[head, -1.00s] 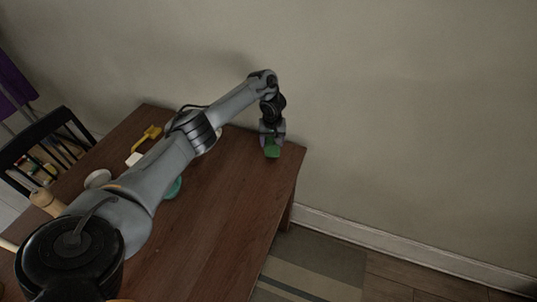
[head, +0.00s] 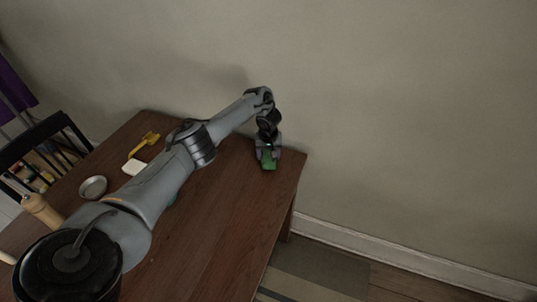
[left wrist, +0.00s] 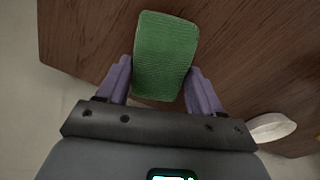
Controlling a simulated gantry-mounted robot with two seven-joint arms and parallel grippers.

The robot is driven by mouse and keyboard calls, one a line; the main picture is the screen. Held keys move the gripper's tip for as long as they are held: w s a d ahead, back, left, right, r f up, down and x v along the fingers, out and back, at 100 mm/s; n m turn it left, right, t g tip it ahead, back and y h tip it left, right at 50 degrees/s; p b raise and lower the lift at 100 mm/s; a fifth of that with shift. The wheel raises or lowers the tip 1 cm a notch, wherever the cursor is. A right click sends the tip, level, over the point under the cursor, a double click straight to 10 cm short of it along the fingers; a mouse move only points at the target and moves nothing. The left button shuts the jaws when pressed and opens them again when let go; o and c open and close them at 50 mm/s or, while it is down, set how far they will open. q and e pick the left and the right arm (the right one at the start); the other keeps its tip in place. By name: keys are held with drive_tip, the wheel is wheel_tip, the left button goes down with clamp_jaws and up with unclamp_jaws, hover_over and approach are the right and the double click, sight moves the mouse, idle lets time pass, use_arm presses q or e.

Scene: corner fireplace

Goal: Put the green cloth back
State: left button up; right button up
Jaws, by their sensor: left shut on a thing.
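The green cloth (head: 268,162) is a small, thick-looking green piece near the right back corner of the wooden table. My left gripper (head: 268,154) is shut on it, pointing down. In the left wrist view the cloth (left wrist: 165,52) sits between the two purple fingers of the gripper (left wrist: 160,84) and extends beyond them over the tabletop. I cannot tell whether its lower end touches the table. My right gripper is not in view.
The wooden table (head: 215,220) is clear around the cloth. At the left lie a yellow tool (head: 146,142), a white block (head: 134,168), a metal dish (head: 93,187) and a wooden mill (head: 40,209). The wall (head: 400,120) stands behind; a black chair (head: 40,135) is at left.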

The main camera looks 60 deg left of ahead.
use_arm(q)
drive_tip(key=shift+f, duration=0.15)
drive_tip(key=o, duration=1)
